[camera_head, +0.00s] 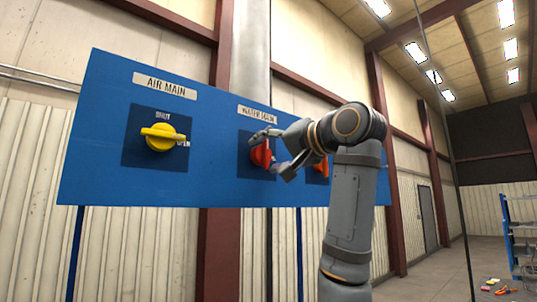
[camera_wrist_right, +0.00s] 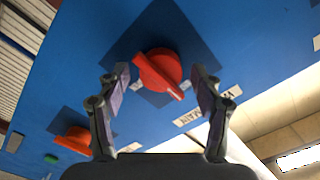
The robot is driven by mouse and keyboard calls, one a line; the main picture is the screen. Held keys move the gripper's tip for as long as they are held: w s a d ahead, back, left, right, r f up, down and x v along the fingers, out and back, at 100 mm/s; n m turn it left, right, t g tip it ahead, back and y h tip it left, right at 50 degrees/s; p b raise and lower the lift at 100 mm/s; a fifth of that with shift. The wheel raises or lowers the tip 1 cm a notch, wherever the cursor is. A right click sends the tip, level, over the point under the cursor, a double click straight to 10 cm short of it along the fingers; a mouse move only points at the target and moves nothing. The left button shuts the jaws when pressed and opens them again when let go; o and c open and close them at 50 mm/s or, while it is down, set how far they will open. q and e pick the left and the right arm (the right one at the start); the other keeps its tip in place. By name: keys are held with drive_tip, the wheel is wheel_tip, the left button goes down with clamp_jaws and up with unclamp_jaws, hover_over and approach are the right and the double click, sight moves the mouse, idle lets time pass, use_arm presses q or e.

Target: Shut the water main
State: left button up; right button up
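The water main knob (camera_head: 260,155) is red and sits on a dark square plate under the label "WATER MAIN" (camera_head: 257,113), which the arm partly covers. My right gripper (camera_head: 276,153) is at this knob, with its fingers apart. In the right wrist view the red knob (camera_wrist_right: 158,70) lies between and just beyond the two open fingertips (camera_wrist_right: 161,80), with gaps on both sides. Its grip bar runs diagonally there. I cannot tell its open or shut marks. My left gripper is not in view.
The blue panel (camera_head: 100,100) also bears a yellow air main knob (camera_head: 160,137) with "SHUT" and "OPEN" marks. Another red-orange knob (camera_head: 320,168) is partly behind my right arm; it also shows in the wrist view (camera_wrist_right: 73,140). A blue rack (camera_head: 515,235) stands far right.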

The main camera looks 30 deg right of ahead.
drive_tip(key=shift+s, duration=0.1)
drive_tip(key=s, duration=0.7)
drive_tip(key=shift+s+d, duration=0.15)
drive_tip(key=shift+d, duration=0.15)
